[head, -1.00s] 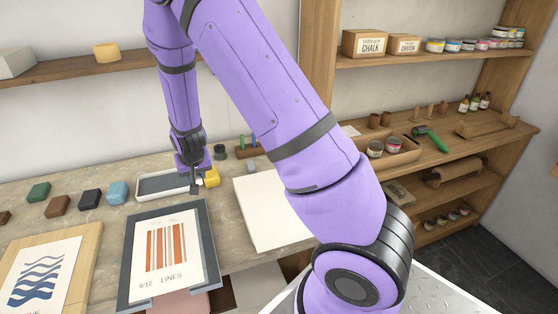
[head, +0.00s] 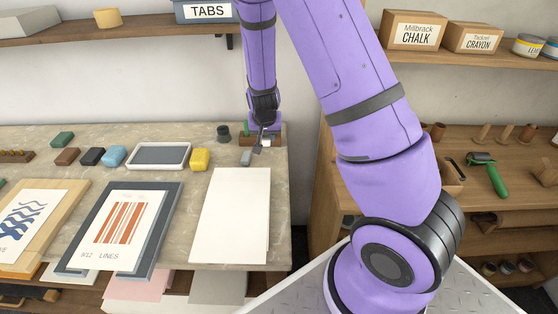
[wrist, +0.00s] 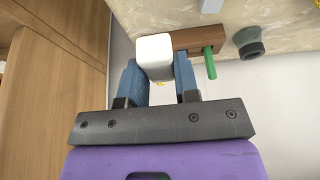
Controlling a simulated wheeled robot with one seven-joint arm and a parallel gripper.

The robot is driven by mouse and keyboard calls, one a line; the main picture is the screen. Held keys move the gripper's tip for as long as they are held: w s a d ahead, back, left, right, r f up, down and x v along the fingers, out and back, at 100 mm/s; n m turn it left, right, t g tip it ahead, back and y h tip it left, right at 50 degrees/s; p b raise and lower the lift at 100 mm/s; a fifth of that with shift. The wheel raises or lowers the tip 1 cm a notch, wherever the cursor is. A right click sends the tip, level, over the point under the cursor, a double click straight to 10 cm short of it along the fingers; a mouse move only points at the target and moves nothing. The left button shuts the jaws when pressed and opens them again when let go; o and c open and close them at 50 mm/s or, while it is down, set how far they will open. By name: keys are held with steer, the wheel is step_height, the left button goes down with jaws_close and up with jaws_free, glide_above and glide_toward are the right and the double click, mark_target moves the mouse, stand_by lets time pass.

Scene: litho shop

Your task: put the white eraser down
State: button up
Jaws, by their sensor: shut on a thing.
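My gripper (wrist: 157,78) is shut on the white eraser (wrist: 154,56), a pale block between its two blue fingers in the wrist view. In the head view my gripper (head: 263,141) is at the back right of the stone-topped table (head: 215,165), by the brown wooden rack (head: 248,141). The eraser is small and partly hidden there. In the wrist view the eraser overlaps the end of the rack (wrist: 190,42); I cannot tell whether they touch.
A green stick (wrist: 209,63) stands in the rack, with a dark cup (head: 223,133) beside it. A grey block (head: 246,158), a yellow block (head: 200,159) and a shallow tray (head: 140,156) are nearby. White paper (head: 232,215) lies in front. The table's right edge is close.

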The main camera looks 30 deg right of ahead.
glide_above(269, 162)
steer(key=s, duration=0.1)
steer(key=f, duration=0.3)
steer(key=a+f, duration=0.1)
steer(key=f, duration=0.1)
steer(key=shift+s, duration=0.1)
steer(key=shift+f, duration=2.5)
steer(key=shift+f, duration=0.15)
steer(key=o, duration=0.9)
steer(key=shift+c, duration=0.2)
